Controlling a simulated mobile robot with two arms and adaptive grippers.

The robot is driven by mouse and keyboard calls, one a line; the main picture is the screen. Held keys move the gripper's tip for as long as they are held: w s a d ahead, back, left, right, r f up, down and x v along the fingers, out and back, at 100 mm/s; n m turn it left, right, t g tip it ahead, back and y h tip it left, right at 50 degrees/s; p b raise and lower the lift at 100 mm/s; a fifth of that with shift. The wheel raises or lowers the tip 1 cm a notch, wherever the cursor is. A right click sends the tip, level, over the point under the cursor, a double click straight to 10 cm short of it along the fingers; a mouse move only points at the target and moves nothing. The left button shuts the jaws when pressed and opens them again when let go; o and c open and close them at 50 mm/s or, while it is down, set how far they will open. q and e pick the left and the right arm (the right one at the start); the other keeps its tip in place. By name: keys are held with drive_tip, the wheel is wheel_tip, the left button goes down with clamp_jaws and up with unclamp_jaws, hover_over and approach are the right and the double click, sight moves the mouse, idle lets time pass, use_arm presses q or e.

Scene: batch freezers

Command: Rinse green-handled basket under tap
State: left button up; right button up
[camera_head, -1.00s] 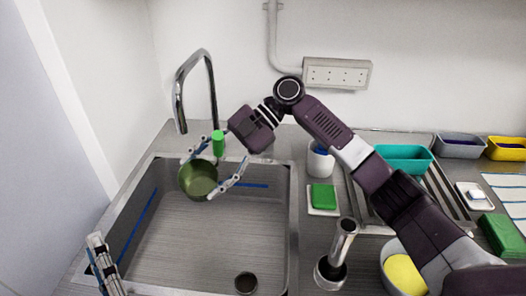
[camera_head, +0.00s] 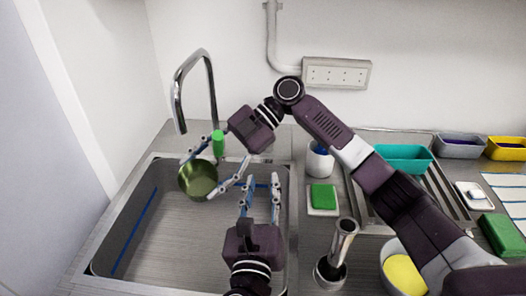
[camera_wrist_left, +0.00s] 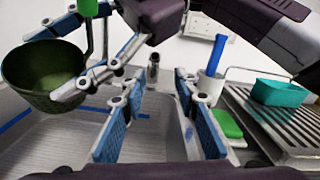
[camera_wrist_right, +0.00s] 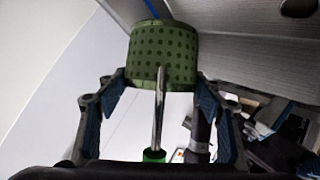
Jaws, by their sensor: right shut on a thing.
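The green basket (camera_head: 198,181) has a perforated wall, a thin metal rod and a bright green handle (camera_head: 218,143). It hangs over the back left of the sink (camera_head: 160,240), below and slightly right of the tap spout (camera_head: 179,124). No water shows. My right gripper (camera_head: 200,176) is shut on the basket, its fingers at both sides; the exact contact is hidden. The basket also shows in the right wrist view (camera_wrist_right: 165,55) and left wrist view (camera_wrist_left: 42,72). My left gripper (camera_head: 262,182) is open and empty over the sink's right side, right of the basket.
A metal cylinder (camera_head: 343,240) on a round base stands right of the sink. Near it are a white cup (camera_head: 320,160), a green sponge (camera_head: 323,195), a bowl with something yellow (camera_head: 403,273) and a teal tub (camera_head: 403,157). The sink's left part is clear.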

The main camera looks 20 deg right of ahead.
use_arm(q)
drive_tip(key=shift+y, duration=0.3)
drive_tip(key=x, duration=1.2)
drive_tip(key=shift+w+a+r, duration=0.1)
drive_tip(key=shift+a, duration=0.15)
clamp_jaws()
